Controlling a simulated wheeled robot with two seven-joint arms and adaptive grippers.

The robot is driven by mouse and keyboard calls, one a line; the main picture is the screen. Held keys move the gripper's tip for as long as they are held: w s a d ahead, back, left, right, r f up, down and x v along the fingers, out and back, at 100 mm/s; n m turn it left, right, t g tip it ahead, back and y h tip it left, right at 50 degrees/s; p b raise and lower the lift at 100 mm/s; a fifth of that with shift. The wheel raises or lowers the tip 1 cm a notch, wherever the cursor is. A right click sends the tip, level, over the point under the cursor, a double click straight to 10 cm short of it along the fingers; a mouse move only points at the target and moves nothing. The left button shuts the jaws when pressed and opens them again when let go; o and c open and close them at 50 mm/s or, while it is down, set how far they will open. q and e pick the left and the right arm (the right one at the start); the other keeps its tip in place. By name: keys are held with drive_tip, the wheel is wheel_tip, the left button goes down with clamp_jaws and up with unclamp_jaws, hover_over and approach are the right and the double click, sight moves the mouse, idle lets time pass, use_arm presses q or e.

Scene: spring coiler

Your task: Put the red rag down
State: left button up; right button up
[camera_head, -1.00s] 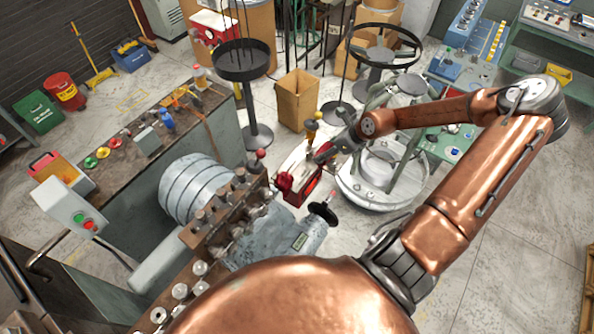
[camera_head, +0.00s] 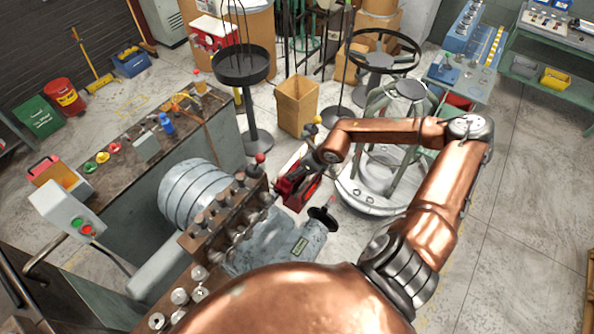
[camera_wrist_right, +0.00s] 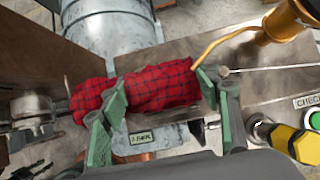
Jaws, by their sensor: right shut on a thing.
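The red plaid rag (camera_wrist_right: 165,86) is bunched between the green fingers of my right gripper (camera_wrist_right: 158,92) in the right wrist view. The fingers are shut on it, one on each side. In the head view my right gripper (camera_head: 303,173) is beside the spring coiler's row of posts, with the dark red rag (camera_head: 285,187) at its tip. In the wrist view the rag appears over the coiler, near its grey ribbed drum (camera_wrist_right: 110,28). I cannot tell whether the rag touches anything below. My left gripper is not in view.
The coiler's drum (camera_head: 194,190) and brown block with posts (camera_head: 222,220) stand left of the gripper. A black handwheel (camera_head: 323,218) is close below it. A workbench (camera_head: 120,180) holds coloured items at left. A round-based stand (camera_head: 370,200) is at right.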

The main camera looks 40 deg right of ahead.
wheel_tip(320, 180, down, 2)
drive_tip(key=shift+d+f+p, duration=0.1)
drive_tip(key=shift+d+p, duration=0.05)
drive_tip(key=shift+p, duration=0.25)
drive_tip(key=shift+f, duration=0.1)
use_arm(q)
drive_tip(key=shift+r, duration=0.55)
use_arm(e)
drive_tip(key=o, duration=0.7)
drive_tip(key=shift+r, duration=0.2)
drive_tip(key=shift+s+d+r, duration=0.1)
drive_tip(key=shift+s+r, duration=0.1)
use_arm(q)
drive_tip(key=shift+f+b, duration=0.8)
drive_tip(key=shift+b, duration=0.15)
use_arm(e)
drive_tip(key=v, duration=1.1)
drive_tip(key=shift+r, duration=0.2)
